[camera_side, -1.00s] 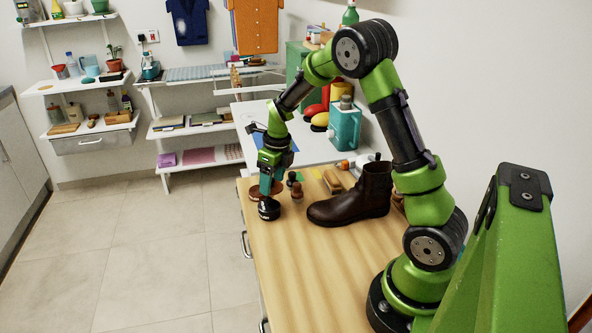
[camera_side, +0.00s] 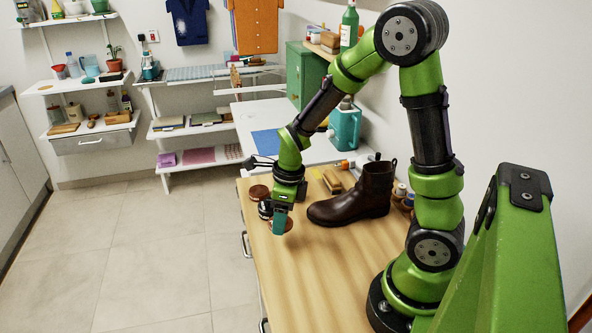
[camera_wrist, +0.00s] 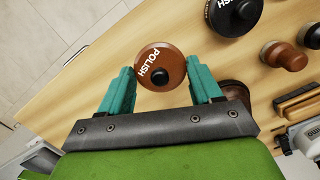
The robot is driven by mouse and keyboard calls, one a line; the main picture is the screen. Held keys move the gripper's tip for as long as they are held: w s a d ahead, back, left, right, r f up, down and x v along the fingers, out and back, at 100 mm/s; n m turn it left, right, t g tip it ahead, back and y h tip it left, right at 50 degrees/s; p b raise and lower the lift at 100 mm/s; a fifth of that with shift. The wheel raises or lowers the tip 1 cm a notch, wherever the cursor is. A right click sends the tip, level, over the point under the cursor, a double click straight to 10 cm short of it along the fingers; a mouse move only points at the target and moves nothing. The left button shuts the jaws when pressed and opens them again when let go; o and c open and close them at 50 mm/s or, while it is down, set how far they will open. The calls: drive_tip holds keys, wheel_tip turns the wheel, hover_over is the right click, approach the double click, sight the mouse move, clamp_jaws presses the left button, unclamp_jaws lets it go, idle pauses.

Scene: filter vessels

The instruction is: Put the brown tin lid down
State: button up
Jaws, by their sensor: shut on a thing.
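The brown tin lid (camera_wrist: 160,67) is round, with white "POLISH" lettering and a dark knob in the middle. In the wrist view it sits between the two teal fingers of my gripper (camera_wrist: 161,78), which is shut on it. In the side view my gripper (camera_side: 281,226) points down low over the table's left part, and the brown lid (camera_side: 289,225) shows only partly behind a finger. I cannot tell whether the lid touches the table. A brown round tin (camera_side: 259,192) stands farther back, near the table's left edge.
A black polish tin (camera_wrist: 236,14) stands close to my gripper. Brown knobbed daubers (camera_wrist: 284,56) and a wooden brush (camera_wrist: 297,102) lie to the right in the wrist view. A dark brown boot (camera_side: 355,200) stands right of my gripper. The table's near part (camera_side: 320,285) is bare.

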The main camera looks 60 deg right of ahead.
sight(282, 241)
drive_tip(key=shift+f, duration=2.55)
drive_tip(key=o, duration=1)
drive_tip(key=shift+f, duration=0.1)
